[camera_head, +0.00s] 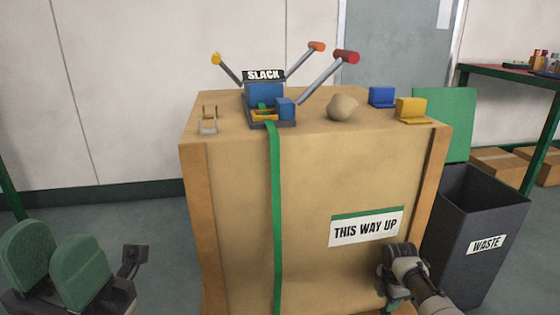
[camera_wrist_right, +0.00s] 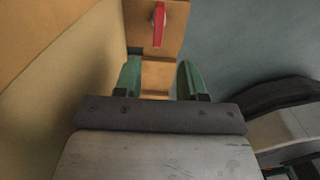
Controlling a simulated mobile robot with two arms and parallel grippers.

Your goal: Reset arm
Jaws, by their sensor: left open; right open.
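My left gripper (camera_head: 55,262) is at the lower left in the head view, its two green fingers apart and nothing seen between them. It is left of the large wooden crate (camera_head: 240,200), clear of it. My right arm comes in at the lower right, and its dark wrist is by the crate's front right corner, below the "THIS WAY UP" label (camera_head: 366,228). In the right wrist view my right gripper (camera_wrist_right: 159,80) has its green fingers apart. A wooden part with a red handle (camera_wrist_right: 159,24) shows beyond and between them; I cannot tell if they touch it.
On the crate stand a blue device marked "SLACK" (camera_head: 264,76) with a green strap (camera_head: 277,200), levers with coloured ends, a beige lump (camera_head: 342,107), a blue bracket (camera_head: 381,96) and a yellow bracket (camera_head: 411,109). A dark waste bin (camera_head: 480,215) stands right of the crate.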

